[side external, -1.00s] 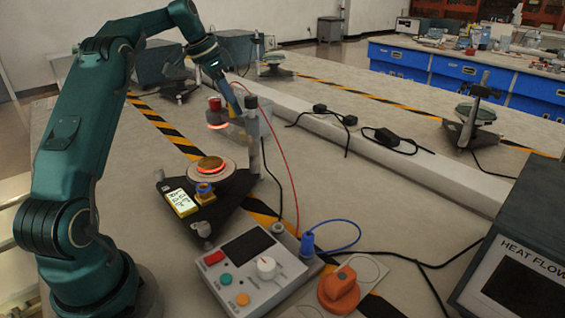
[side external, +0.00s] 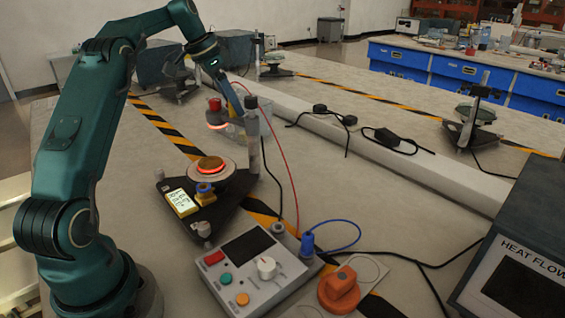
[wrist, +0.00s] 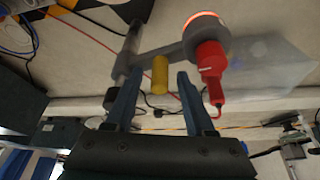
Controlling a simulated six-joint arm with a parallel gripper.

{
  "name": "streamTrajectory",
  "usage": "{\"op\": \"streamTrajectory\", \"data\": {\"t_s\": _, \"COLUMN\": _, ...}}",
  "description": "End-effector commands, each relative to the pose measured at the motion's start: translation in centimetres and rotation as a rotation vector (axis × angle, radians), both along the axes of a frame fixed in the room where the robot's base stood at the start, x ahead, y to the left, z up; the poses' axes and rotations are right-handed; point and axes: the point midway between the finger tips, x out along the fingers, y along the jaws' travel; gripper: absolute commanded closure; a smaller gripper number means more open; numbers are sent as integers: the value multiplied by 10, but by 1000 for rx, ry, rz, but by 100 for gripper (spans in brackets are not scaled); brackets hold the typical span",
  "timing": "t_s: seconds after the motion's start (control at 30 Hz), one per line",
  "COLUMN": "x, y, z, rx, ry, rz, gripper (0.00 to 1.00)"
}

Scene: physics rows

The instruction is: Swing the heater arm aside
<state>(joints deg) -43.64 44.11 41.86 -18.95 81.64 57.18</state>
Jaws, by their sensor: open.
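The heater has a red top (side external: 215,104) and a glowing orange ring (side external: 217,126). In the wrist view its red part (wrist: 210,57) is at upper right. The grey heater arm (wrist: 168,49) joins it to the post (side external: 252,125). A yellow handle (wrist: 160,80) projects from this arm. My gripper (wrist: 158,73) is open, with one blue finger on each side of the handle and a visible gap to both. My gripper (side external: 238,108) also shows beside the heater in the side view. Below, a coppery disc (side external: 210,164) sits on the glowing stand.
A black triangular base (side external: 225,210) carries the stand and a yellow-framed display (side external: 181,202). In front are a control box (side external: 250,265) and an orange knob (side external: 339,290). A red cable (side external: 283,160) runs nearby.

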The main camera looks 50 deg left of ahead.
Motion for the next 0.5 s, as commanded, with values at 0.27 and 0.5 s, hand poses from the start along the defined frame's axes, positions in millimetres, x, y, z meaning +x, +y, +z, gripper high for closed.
{"op": "streamTrajectory", "data": {"t_s": 0.27, "x": -11, "y": 3, "z": 10, "rx": 0, "ry": -1, "rz": 2, "gripper": 45}}
{"op": "streamTrajectory", "data": {"t_s": 0.5, "x": -29, "y": 7, "z": 10, "rx": 0, "ry": -2, "rz": 4, "gripper": 45}}
